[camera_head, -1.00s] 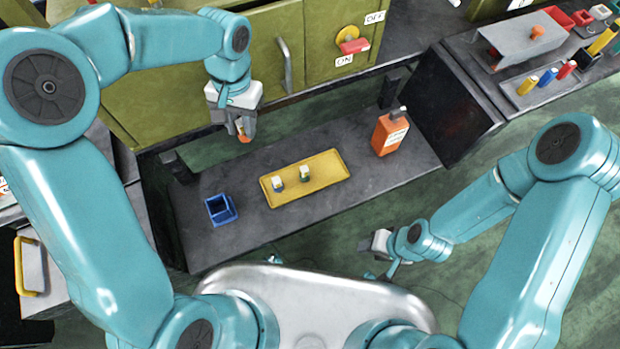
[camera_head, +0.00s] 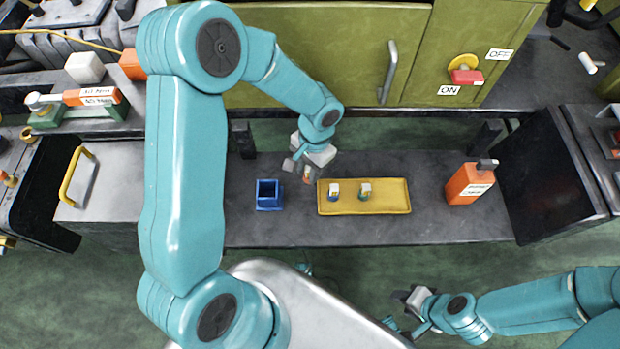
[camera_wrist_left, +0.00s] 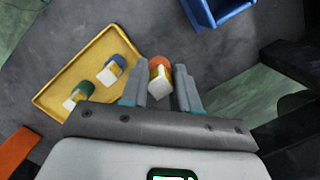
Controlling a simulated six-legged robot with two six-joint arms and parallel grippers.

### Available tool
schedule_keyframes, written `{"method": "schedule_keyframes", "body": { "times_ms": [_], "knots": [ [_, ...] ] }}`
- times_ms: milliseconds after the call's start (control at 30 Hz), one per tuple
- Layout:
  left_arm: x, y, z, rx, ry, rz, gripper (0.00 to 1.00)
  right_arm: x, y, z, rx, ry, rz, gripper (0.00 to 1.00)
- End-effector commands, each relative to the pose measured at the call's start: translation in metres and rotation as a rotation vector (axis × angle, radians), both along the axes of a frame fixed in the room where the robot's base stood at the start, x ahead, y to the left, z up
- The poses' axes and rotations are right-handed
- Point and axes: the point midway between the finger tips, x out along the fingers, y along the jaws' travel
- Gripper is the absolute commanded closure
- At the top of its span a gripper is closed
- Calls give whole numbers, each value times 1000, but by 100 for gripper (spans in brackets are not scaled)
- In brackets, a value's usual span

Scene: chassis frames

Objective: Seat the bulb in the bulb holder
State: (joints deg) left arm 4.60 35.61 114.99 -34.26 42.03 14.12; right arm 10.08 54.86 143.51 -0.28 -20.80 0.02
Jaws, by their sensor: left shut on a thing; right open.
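My left gripper (camera_head: 300,172) is shut on a small white piece with an orange end (camera_wrist_left: 160,78), which may be the bulb. It is over the dark bench, between the blue bin (camera_head: 268,206) and the yellow tray (camera_head: 390,208). In the tray stand two similar white pieces, one with blue (camera_head: 333,191) and one with green (camera_head: 365,191). The left wrist view shows the held piece between both fingers. My right gripper (camera_head: 402,306) is open and empty, in front of the bench. I cannot tell which thing is the bulb holder.
An orange bottle (camera_head: 470,184) stands on the bench's right part. Green cabinets (camera_head: 340,50) with a handle and a red switch (camera_head: 466,77) stand behind. Bare bench lies before the tray.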

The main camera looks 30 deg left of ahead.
Motion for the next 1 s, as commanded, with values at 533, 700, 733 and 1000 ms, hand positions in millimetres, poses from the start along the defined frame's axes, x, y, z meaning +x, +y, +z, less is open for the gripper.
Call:
{"method": "schedule_keyframes", "body": {
  "times_ms": [533,700,733,1000],
  "knots": [
    [1,-1,-46,-1,-2,1,99,0,0,-8,0,0,0,57],
    [1,-1,-50,-1,-1,1,99,0,0,-12,0,0,0,57],
    [1,-1,-51,-1,-1,1,99,0,0,-13,0,0,0,57],
    [1,-1,-49,0,-1,1,44,0,0,-11,0,0,0,57]
  ]
}}
